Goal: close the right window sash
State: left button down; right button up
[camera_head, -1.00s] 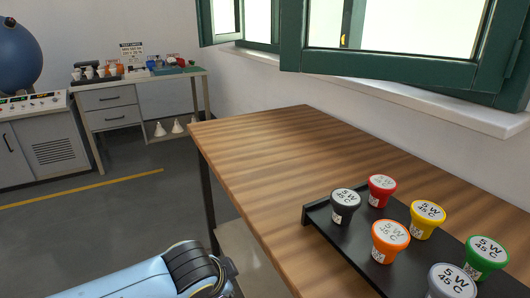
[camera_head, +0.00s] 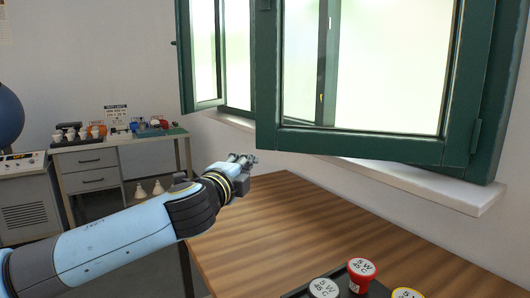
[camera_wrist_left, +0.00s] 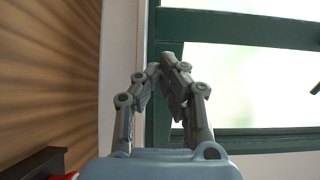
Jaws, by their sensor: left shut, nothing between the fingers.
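The right window sash (camera_head: 350,146) has a green frame and a glass pane. It stands swung open into the room over the table's back edge, with hinges at its right side. The left sash (camera_head: 187,60) also stands open, farther back. My left gripper (camera_head: 249,160) is shut and empty, just below and left of the right sash's lower left corner in the head view. In the left wrist view its fingertips (camera_wrist_left: 164,66) meet in front of a green window frame (camera_wrist_left: 159,110); I cannot tell whether they touch it. My right gripper is out of view.
The wooden table (camera_head: 300,225) is clear in its middle. A black tray (camera_head: 300,294) with labelled bulbs, including a red one (camera_head: 361,274), is at its front. A white sill (camera_head: 440,189) runs below the window. A grey workbench (camera_head: 95,160) stands at the back left.

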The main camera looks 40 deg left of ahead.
aim_at(268, 148)
pick_arm(q)
jog(key=p+x, duration=0.1)
jog(key=x, duration=1.2)
jog(key=shift+w, duration=0.25)
